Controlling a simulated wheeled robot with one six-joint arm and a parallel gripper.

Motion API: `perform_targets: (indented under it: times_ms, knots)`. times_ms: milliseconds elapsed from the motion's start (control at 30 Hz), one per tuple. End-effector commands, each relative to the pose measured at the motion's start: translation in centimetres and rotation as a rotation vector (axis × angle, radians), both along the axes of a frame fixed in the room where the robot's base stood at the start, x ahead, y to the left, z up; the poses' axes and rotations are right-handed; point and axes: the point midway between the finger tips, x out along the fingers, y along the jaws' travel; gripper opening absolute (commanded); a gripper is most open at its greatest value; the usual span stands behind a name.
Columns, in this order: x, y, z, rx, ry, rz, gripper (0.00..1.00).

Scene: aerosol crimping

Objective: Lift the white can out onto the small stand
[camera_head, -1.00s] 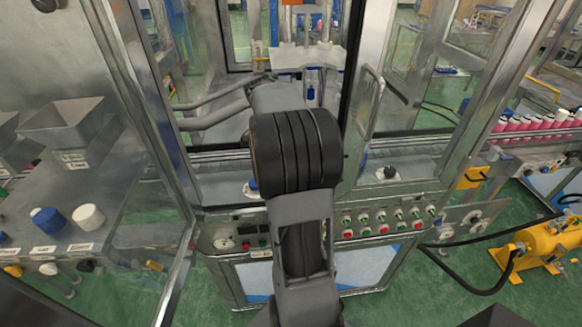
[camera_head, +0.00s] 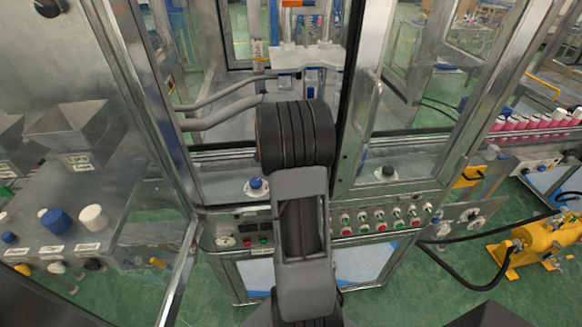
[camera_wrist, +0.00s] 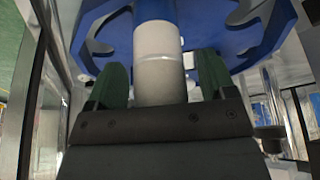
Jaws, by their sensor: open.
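In the wrist view, a pale white-grey can (camera_wrist: 158,48) stands upright between the two green fingers of my gripper (camera_wrist: 160,80). The fingers are open, one on each side of the can, and narrow gaps seem to show beside it. A blue notched wheel (camera_wrist: 235,58) surrounds the can at its far end. The lower part of the can is hidden behind the gripper body. In the head view my arm hides the gripper and the can. I cannot make out the small stand in either view.
The arm reaches into a machine with a metal-framed opening; a glass door with a handle (camera_head: 370,115) is on the right. A pale plate (camera_head: 305,57) on columns is behind. A control panel with buttons (camera_head: 383,228) runs along the front. Hoppers (camera_head: 75,133) are at left.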

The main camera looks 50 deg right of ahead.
Motion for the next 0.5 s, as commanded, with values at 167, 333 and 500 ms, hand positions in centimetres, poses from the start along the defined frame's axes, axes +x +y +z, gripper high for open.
perform_targets:
  times_ms: [167, 333, 500]
  knots:
    - [0.01, 0.01, 0.03, 0.000, 0.000, 0.000, 0.65]
    - [0.01, 0.01, 0.05, 0.000, 0.000, 0.000, 0.49]
    - [0.02, 0.02, 0.06, 0.000, 0.000, 0.001, 0.33]
